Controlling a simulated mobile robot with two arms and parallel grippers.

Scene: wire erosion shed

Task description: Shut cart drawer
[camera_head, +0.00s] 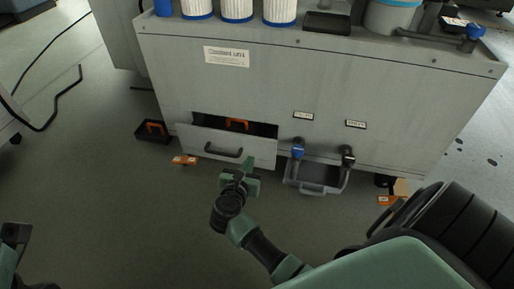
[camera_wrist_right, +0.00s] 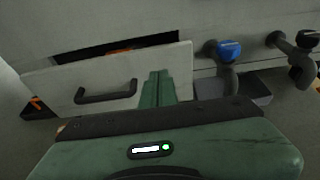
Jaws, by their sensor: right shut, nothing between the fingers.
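The drawer (camera_head: 191,139) sits low in the grey cabinet labelled as a coolant unit (camera_head: 265,85). It stands partly open, with a dark gap above its front and an orange item (camera_head: 236,123) inside. Its dark bar handle (camera_head: 223,152) also shows in the right wrist view (camera_wrist_right: 105,92). My right gripper (camera_head: 250,163) is shut and empty, in front of the drawer front's right end. In the right wrist view its green fingers (camera_wrist_right: 158,86) overlap the drawer front (camera_wrist_right: 120,72); I cannot tell whether they touch. Part of my left gripper (camera_head: 14,236) shows at the left edge, its jaws unclear.
Right of the drawer, a blue-capped valve (camera_head: 298,150) and a black-handled valve (camera_head: 347,155) stick out above a grey tray (camera_head: 318,178). A dark bin (camera_head: 153,132) stands on the floor left of the drawer. White filter cylinders (camera_head: 237,10) stand on top.

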